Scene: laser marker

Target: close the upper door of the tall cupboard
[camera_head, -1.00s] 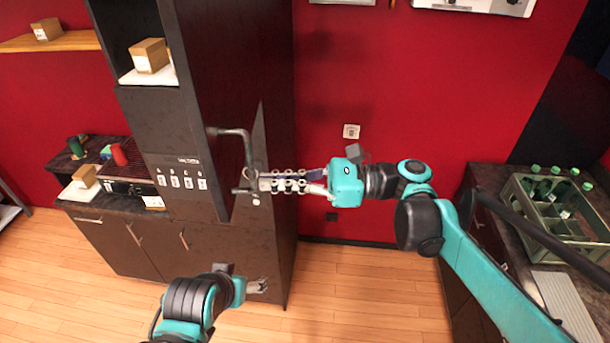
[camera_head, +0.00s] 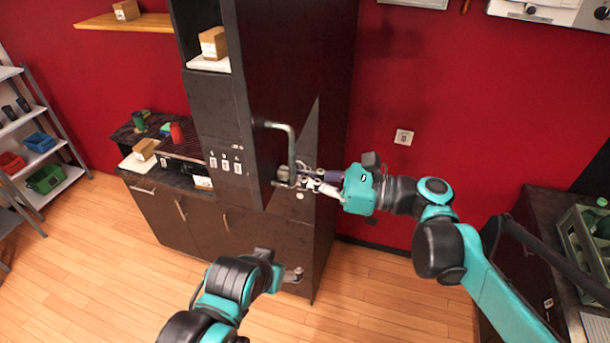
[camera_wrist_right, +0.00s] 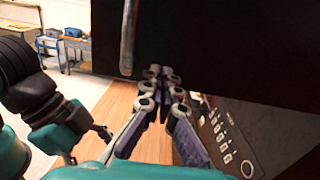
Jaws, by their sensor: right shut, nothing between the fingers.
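The tall dark cupboard (camera_head: 222,125) stands left of centre in the head view. Its upper door (camera_head: 262,75) is open, swung out toward me, and a grey bar handle (camera_head: 291,140) is on it. The door also fills the top of the right wrist view (camera_wrist_right: 220,40), with the handle (camera_wrist_right: 127,40) at its left. My right gripper (camera_head: 285,178) is shut and empty at the lower end of the handle; whether it touches is unclear. Its fingertips (camera_wrist_right: 158,75) sit just at the door's lower edge. My left gripper (camera_head: 293,275) is low in front of the cupboard, its fingers too small to judge.
A box (camera_head: 213,42) sits on the open shelf beside the door. A counter (camera_head: 140,185) with small items is at left, and a shelf rack (camera_head: 62,160) beyond it. A crate of bottles (camera_head: 582,240) is at right. The wooden floor in front is clear.

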